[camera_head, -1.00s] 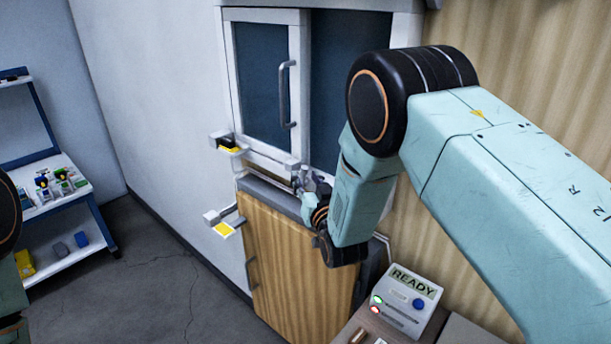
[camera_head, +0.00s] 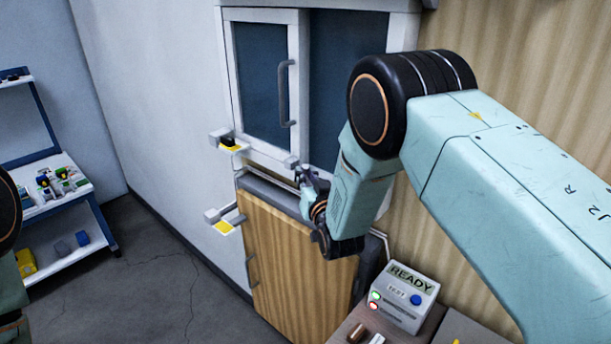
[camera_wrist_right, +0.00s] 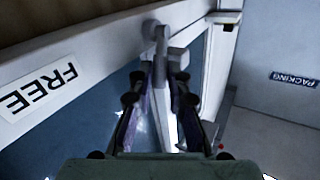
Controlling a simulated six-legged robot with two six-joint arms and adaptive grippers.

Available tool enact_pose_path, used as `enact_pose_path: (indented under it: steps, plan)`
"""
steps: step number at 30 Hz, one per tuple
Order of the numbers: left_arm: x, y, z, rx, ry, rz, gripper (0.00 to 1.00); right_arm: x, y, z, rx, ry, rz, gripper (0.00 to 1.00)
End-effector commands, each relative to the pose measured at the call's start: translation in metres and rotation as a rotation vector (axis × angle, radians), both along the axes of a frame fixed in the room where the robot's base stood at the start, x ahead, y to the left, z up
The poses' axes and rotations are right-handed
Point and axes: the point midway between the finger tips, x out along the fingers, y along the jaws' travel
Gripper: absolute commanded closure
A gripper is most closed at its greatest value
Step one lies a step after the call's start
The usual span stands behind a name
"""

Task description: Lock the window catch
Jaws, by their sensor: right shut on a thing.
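The window catch (camera_head: 292,163) is a small grey-white fitting at the bottom of the white-framed sliding window pane (camera_head: 263,88). My right gripper (camera_head: 305,175) is at the catch, in front of the window's lower rail. In the right wrist view, the catch's grey lever (camera_wrist_right: 161,42) runs down from a round pivot to between the dark fingers of my right gripper (camera_wrist_right: 160,75), which is shut on it. The fingers hide the lever's lower end. A label reading FREE (camera_wrist_right: 40,90) is on the white frame beside it. My left gripper is out of view.
A wooden cabinet (camera_head: 290,260) stands below the window. Two small wall brackets with yellow pads (camera_head: 230,146) (camera_head: 224,226) jut out at left. A READY box (camera_head: 405,297) sits at lower right. A shelf unit (camera_head: 55,215) is at far left; the floor between is clear.

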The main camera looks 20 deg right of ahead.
Motion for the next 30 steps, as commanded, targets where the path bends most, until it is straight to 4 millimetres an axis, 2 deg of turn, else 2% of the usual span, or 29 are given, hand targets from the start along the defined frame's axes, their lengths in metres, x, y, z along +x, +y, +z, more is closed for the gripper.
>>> enact_pose_path:
  steps: [16, 24, 30]
  plan:
    - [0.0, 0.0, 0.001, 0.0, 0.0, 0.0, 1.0, 0.001, 0.003, 0.005, -0.007, -0.007, 0.007, 1.0]
    - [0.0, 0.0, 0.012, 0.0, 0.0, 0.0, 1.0, 0.005, 0.006, 0.01, -0.067, 0.08, 0.008, 1.0]
    - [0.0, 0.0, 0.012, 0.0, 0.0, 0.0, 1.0, 0.006, 0.006, 0.008, -0.076, 0.093, 0.008, 1.0]
